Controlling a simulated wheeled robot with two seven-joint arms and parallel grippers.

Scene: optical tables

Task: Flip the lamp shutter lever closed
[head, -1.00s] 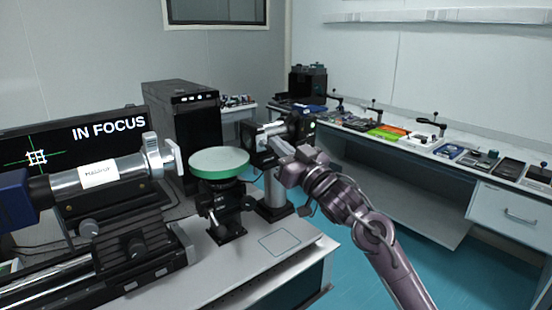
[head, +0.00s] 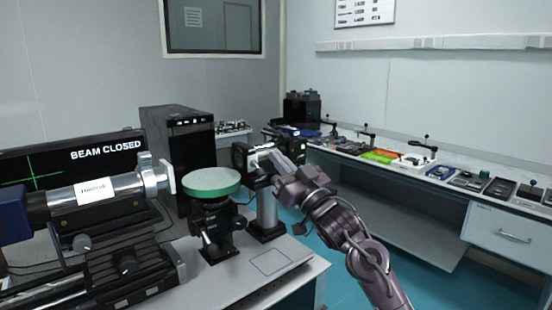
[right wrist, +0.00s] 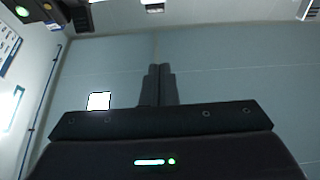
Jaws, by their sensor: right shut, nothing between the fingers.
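The lamp (head: 241,157) is a dark housing on a grey post (head: 267,210), behind the round green-rimmed stage (head: 211,183). My right gripper (head: 275,160) is at the lamp's right side, with its fingers close to the housing. The shutter lever cannot be made out clearly there; the gripper partly covers that side. In the right wrist view the fingers (right wrist: 158,86) are together with nothing between them. The monitor (head: 85,165) reads "BEAM CLOSED" above a green cross. My left gripper is not in view.
A silver tube instrument (head: 125,185) on a dark rail fills the left of the near table (head: 240,285). A black computer tower (head: 180,150) stands behind. A long bench (head: 405,172) with several small devices runs along the right wall. Blue floor lies between.

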